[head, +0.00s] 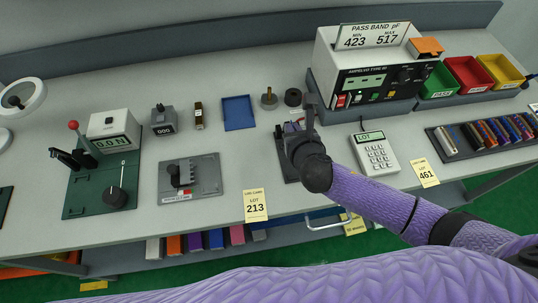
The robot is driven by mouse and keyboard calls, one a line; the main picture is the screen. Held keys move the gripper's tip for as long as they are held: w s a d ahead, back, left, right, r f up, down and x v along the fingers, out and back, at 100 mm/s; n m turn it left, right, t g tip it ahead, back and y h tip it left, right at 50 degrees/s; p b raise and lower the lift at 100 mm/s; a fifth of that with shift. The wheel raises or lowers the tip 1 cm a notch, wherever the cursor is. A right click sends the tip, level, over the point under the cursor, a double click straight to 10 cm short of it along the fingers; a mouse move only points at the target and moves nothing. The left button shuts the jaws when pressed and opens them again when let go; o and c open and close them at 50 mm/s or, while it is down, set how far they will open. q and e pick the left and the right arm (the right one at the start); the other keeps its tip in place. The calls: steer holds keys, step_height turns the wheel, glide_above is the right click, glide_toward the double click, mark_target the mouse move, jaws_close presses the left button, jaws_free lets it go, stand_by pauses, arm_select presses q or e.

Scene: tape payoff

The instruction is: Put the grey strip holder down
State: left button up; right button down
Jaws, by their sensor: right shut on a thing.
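My right gripper (301,122) is at mid-table, left of the tester, its arm coming in from the lower right. It is shut on what I take to be the grey strip holder, which the gripper and wrist mostly hide. Small light and purplish bits show beside the fingers. A dark grey flat base (288,170) shows under and left of the wrist. I cannot tell whether the held thing touches it. My left gripper is not in view.
A black round part (293,97) and a brass-topped part (269,99) stand just behind the gripper. The tester (350,85) is behind right, a calculator-like keypad (376,155) to the right. A blue tray (238,113) is to the left. Bare table lies around the lot 213 card (255,205).

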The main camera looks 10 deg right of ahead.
steer(key=f+b, duration=0.1)
steer(key=f, duration=0.1)
steer(key=f+b, duration=0.1)
steer(key=f, duration=0.2)
steer(key=f+b, duration=0.2)
steer(key=f, duration=0.1)
steer(key=shift+d+f, duration=0.25)
steer(key=shift+r, duration=0.15)
steer(key=c, duration=1.2)
jaws_free()
steer(key=o, duration=0.4)
